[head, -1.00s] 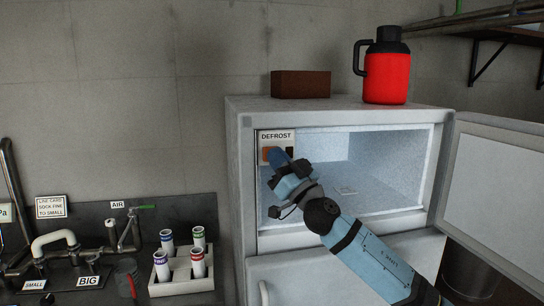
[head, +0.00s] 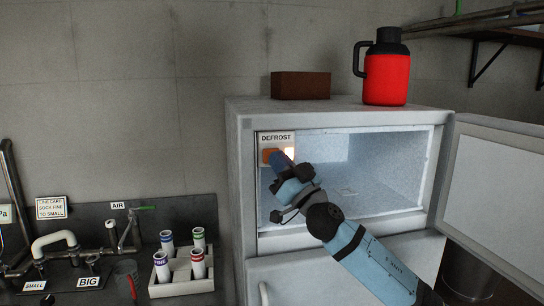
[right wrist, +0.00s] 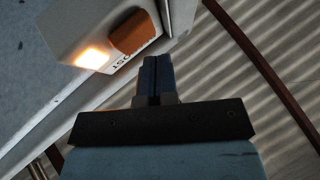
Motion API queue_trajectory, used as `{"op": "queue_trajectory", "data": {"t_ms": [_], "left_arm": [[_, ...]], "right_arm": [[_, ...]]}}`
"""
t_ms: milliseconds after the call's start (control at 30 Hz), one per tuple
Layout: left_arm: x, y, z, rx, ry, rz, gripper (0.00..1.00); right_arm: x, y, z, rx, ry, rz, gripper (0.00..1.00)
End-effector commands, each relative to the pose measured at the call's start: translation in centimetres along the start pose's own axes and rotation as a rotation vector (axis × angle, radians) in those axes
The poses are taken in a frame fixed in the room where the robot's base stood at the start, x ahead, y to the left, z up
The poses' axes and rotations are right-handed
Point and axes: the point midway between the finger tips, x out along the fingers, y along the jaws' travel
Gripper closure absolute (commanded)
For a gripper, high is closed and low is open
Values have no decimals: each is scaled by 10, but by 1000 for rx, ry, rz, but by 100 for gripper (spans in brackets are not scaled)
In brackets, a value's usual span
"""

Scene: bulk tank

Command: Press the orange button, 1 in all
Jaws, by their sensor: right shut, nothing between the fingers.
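The orange button (head: 268,156) sits on the panel marked DEFROST (head: 277,138), at the upper left of the open freezer compartment. It also shows in the right wrist view (right wrist: 133,33). A small lamp (head: 290,155) to the right of the button glows bright; the glow also shows in the right wrist view (right wrist: 94,59). My right gripper (head: 282,161) is shut and empty, its tips close to the button and partly overlapping it in the head view. The right wrist view shows the closed fingertips (right wrist: 156,62) just short of the button; I cannot tell about contact. My left gripper is out of view.
The freezer door (head: 495,190) stands open at the right. A red jug (head: 386,78) and a brown block (head: 300,85) stand on the freezer top. A white rack (head: 183,281) with several tubes stands at the lower left near pipes.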

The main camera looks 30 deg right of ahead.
Motion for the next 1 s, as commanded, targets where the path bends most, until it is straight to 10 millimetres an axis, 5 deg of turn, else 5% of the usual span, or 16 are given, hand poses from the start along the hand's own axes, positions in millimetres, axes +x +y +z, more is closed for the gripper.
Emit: {"op": "queue_trajectory", "data": {"t_ms": [1000], "left_arm": [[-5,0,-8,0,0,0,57]], "right_arm": [[-35,-26,-26,0,0,-1,100]]}}
